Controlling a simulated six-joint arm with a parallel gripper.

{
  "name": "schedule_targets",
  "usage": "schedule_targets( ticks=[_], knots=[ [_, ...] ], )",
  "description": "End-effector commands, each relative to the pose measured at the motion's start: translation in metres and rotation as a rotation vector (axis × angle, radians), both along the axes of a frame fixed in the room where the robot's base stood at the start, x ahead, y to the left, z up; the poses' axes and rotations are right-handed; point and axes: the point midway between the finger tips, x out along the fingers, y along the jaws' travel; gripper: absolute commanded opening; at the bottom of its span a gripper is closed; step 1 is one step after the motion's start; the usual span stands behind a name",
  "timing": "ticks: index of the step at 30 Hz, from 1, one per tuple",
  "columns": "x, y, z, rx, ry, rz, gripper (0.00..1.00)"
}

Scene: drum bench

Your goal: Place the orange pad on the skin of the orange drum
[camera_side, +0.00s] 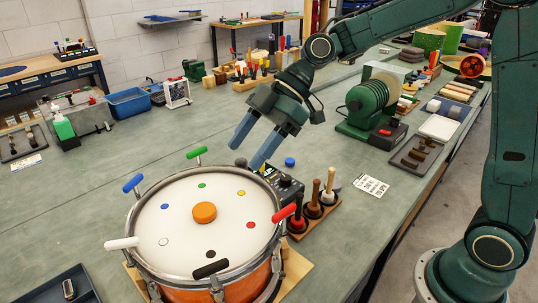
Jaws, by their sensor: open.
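The orange drum (240,285) stands on a wooden board in the lower middle of the side view. Its white skin (165,230) faces up. The orange pad (204,212), a short round disc, rests on the skin near its middle. My gripper (248,156) is open, with its two blue fingers apart and nothing between them. It is beyond and to the right of the pad, around the drum's far rim and apart from the pad. The skin also bears several small coloured dots.
Coloured T-handles, including a green one (196,153) and a red one (285,212), stick up around the rim. A dark control box (284,183) and a rack of mallets (315,207) stand close on the right. A dark tray (75,290) lies at front left. The bench left of the drum is clear.

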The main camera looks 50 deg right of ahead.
Motion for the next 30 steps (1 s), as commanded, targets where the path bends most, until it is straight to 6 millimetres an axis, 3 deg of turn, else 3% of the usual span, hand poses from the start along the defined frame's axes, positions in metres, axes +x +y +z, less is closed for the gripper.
schedule_targets(
  ticks=[17, 23, 30],
  knots=[
    [-0.002, -0.001, 0.001, -0.009, 0.003, -0.014, 0.60],
    [-0.015, -0.011, 0.008, -0.060, 0.026, -0.098, 0.60],
    [-0.046, -0.037, 0.021, -0.155, 0.073, -0.312, 0.60]
  ],
)
